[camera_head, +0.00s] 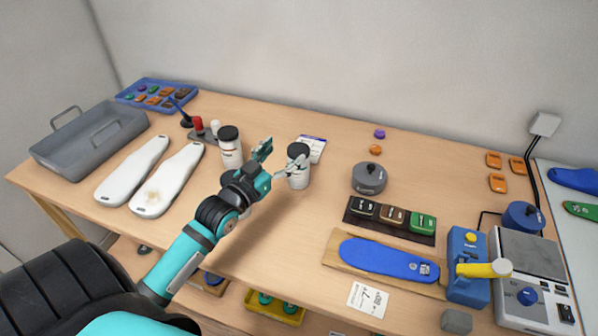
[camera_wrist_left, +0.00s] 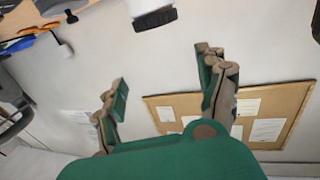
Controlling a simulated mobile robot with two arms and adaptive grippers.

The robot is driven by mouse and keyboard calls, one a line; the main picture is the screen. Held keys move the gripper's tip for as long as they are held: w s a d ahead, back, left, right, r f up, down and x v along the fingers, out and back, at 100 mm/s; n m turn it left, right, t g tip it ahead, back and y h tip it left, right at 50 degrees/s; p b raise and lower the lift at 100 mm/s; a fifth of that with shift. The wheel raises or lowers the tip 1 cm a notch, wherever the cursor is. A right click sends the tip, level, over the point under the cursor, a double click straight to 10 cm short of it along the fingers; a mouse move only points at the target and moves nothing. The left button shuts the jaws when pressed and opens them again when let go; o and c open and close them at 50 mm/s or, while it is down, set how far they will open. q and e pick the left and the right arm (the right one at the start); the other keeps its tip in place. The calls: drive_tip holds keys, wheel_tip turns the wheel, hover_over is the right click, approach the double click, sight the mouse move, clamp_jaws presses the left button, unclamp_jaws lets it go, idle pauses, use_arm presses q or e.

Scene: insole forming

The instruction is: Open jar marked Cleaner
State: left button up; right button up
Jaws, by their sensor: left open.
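Two white jars with black lids stand upright on the table: one at the left (camera_head: 231,154), one further right (camera_head: 299,180). Their labels are too small for me to read, so I cannot tell which says Cleaner. My right gripper is not in view.
A grey tray (camera_head: 72,164), two white insoles (camera_head: 133,168) and a blue parts tray (camera_head: 125,95) are at the left. A grey round pot (camera_head: 369,179), a block holder (camera_head: 352,222), a blue insole (camera_head: 375,257) and a scale (camera_head: 545,301) are at the right.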

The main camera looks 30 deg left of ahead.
use_arm(q)
drive_tip(key=b, duration=0.7)
approach(306, 149)
drive_tip(key=f, duration=0.2)
drive_tip(key=w+f, duration=0.1)
drive_tip(key=shift+a+f, duration=0.2)
drive_tip(key=shift+a, duration=0.2)
drive_tip(key=w+p, duration=0.1)
drive_tip(key=w, duration=0.5)
drive_tip(key=shift+w+r, duration=0.1)
drive_tip(key=shift+w, duration=0.25)
drive_tip(key=w, duration=0.3)
drive_tip(key=w+a+p, duration=0.1)
drive_tip(key=w, duration=0.1)
drive_tip(key=shift+w+r, duration=0.15)
drive_tip(key=shift+c, duration=0.7)
drive_tip(key=shift+d, duration=0.1)
clamp_jaws()
drive_tip(key=shift+r, duration=0.1)
